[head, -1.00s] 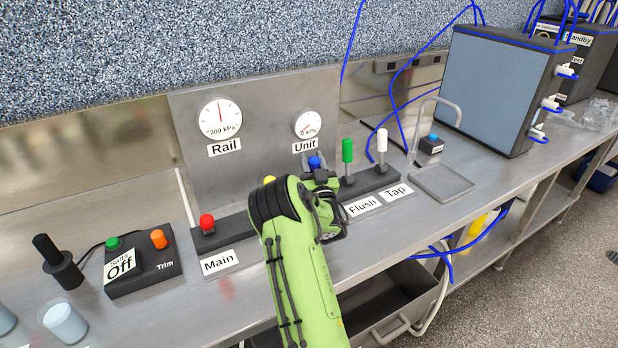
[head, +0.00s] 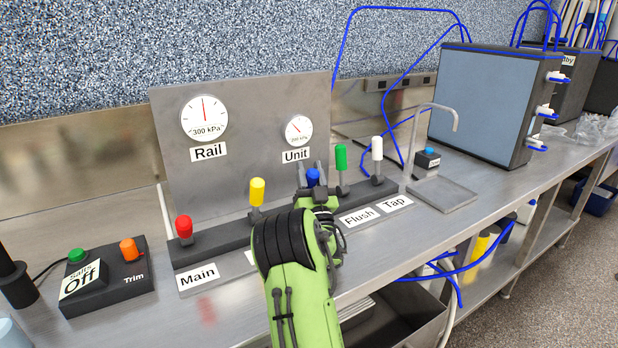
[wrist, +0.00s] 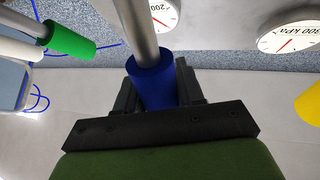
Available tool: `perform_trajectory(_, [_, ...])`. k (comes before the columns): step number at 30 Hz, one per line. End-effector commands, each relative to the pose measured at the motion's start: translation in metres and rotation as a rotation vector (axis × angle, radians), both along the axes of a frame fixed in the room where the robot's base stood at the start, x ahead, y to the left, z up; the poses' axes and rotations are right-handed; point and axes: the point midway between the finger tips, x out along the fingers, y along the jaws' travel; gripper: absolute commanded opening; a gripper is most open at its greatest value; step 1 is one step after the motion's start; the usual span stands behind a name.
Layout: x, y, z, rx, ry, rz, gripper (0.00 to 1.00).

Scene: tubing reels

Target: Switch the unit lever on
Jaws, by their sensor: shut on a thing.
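The blue-capped lever (head: 313,177) stands in the dark lever strip below the Unit gauge (head: 298,130). My gripper (head: 312,185) is shut on its blue cap, and my green arm hides the lever's base. In the wrist view the blue cap (wrist: 152,82) sits between my two dark fingers, with its metal rod running up out of frame. The Unit gauge reads about 200 kPa, with its needle pointing up and left. Part of this gauge also shows in the wrist view (wrist: 160,8).
The green Flush lever (head: 341,158) and white Tap lever (head: 377,150) stand close to the right. The yellow lever (head: 257,192) and red Main lever (head: 184,228) stand to the left. A tap and small tray (head: 445,194) lie further right.

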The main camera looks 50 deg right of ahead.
Motion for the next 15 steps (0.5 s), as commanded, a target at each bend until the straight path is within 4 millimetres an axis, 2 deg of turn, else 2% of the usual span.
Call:
perform_trajectory(8, [0.0001,-0.0005,-0.0020,0.005,0.005,-0.002,0.00])
perform_trajectory(9, [0.0001,-0.0005,-0.0020,0.005,0.005,-0.002,0.43])
perform_trajectory(12, [0.0001,-0.0004,-0.0015,0.004,0.005,-0.001,0.58])
perform_trajectory(15, [0.0001,-0.0003,-0.0011,0.004,0.004,-0.001,0.58])
